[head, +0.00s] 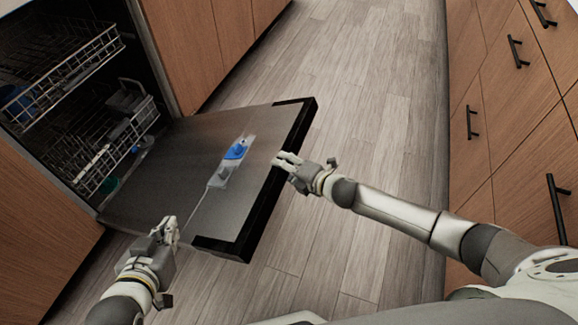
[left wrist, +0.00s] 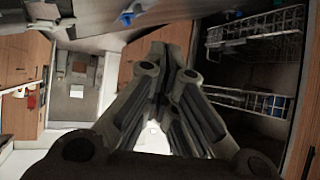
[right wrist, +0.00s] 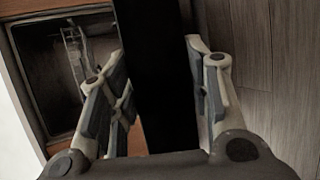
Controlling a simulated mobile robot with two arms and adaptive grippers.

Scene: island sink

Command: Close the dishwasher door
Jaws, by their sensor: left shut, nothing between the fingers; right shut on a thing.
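The dishwasher door (head: 175,145) hangs folded down and open in the head view, its inner face up, with a black outer edge. A blue and grey dispenser patch (head: 235,150) sits on it. My right gripper (head: 286,160) is at the door's black outer edge. In the right wrist view its fingers straddle the black door edge (right wrist: 165,90), shut on it. My left gripper (head: 166,230) is shut and empty, by the near side of the door. The left wrist view shows its fingers (left wrist: 165,65) together.
Two wire racks, an upper one (head: 75,72) and a lower one (head: 120,145), stand inside the open dishwasher with dishes. Wooden drawers (head: 520,120) line the right side. Wood floor (head: 370,70) is clear between the drawers and the door.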

